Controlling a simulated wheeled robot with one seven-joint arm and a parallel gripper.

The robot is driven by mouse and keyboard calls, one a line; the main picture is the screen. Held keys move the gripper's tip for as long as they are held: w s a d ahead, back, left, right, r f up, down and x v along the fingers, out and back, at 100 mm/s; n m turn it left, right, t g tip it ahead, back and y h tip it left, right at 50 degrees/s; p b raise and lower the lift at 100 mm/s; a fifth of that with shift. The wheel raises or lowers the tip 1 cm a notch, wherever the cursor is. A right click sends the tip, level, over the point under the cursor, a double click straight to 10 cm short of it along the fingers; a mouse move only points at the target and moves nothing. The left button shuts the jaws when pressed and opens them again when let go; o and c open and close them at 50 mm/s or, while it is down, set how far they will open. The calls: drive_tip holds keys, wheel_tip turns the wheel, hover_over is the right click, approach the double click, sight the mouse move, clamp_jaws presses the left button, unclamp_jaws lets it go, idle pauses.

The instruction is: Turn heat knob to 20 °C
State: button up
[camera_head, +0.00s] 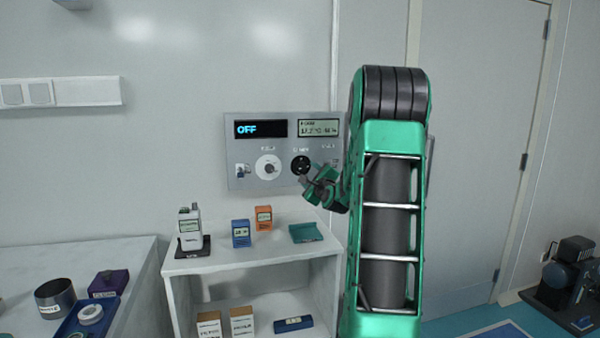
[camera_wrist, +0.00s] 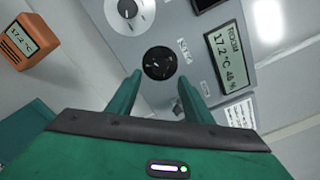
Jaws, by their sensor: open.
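The control panel (camera_head: 235,180) is on the wall above a small white shelf. Its black round knob (camera_head: 301,165) sits right of a white dial (camera_head: 268,167); the black knob also shows in the wrist view (camera_wrist: 159,63), ahead of the jaws. My gripper (camera_head: 318,178) is at the panel's lower right, and in the wrist view its green fingers (camera_wrist: 158,88) are spread, one on each side below the black knob, with nothing between them. The room display (camera_head: 318,128) reads about 17.2 °C, also in the wrist view (camera_wrist: 230,56). The knob labels are too small to read surely.
A dark display (camera_head: 260,128) reads OFF. A key switch (camera_head: 243,170) is at the panel's left.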

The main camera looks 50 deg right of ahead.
sight(302, 167)
drive_tip(key=x, duration=0.8)
drive_tip(key=shift+w+d, duration=0.1)
drive_tip(key=shift+w, duration=0.2)
drive_tip(key=shift+f, duration=0.1)
drive_tip(key=c, duration=1.1)
